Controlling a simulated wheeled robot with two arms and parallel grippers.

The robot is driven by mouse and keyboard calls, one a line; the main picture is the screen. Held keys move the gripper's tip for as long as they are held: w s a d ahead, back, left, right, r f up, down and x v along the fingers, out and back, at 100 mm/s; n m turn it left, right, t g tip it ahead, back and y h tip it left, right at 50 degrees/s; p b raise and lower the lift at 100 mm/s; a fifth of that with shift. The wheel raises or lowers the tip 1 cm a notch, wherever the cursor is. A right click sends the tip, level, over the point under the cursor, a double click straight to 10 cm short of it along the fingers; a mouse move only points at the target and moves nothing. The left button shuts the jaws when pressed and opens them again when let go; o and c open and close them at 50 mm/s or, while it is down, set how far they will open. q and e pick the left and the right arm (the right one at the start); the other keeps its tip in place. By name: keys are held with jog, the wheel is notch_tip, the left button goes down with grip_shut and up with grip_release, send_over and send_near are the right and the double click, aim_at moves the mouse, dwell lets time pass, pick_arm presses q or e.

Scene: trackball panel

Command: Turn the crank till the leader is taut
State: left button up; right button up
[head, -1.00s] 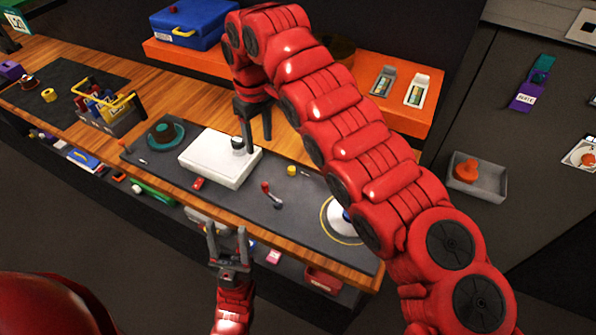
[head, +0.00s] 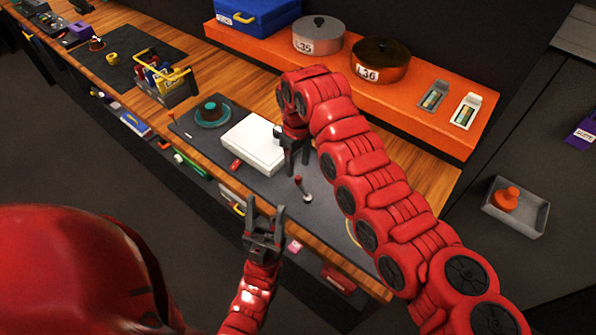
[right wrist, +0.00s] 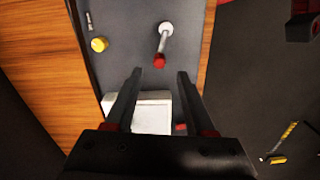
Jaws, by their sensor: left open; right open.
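The crank (head: 304,190), a short grey arm with a red knob, stands on the dark mat to the right of a white box (head: 248,145). The right wrist view shows the crank (right wrist: 164,42) too, with its red knob towards me. My right gripper (head: 296,168) is open and empty, pointing down between the white box and the crank. In the right wrist view my right gripper (right wrist: 156,75) has its fingers apart, just short of the red knob. My left gripper (head: 264,212) is open and empty in front of the bench edge. I cannot make out the leader.
A teal reel-like dish (head: 212,112) sits left of the white box. A yellow knob (right wrist: 99,44) is on the mat. Pots (head: 318,36) and small cases stand on the orange shelf (head: 420,125) behind. A grey tray (head: 530,215) is at the right.

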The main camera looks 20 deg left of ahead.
aim_at(298, 177)
notch_tip(298, 177, down, 4)
jog(key=shift+d+f+p, duration=0.1)
jog(key=shift+f+p, duration=0.1)
jog(key=shift+p, duration=0.5)
jog(key=shift+f, duration=0.7)
grip_shut()
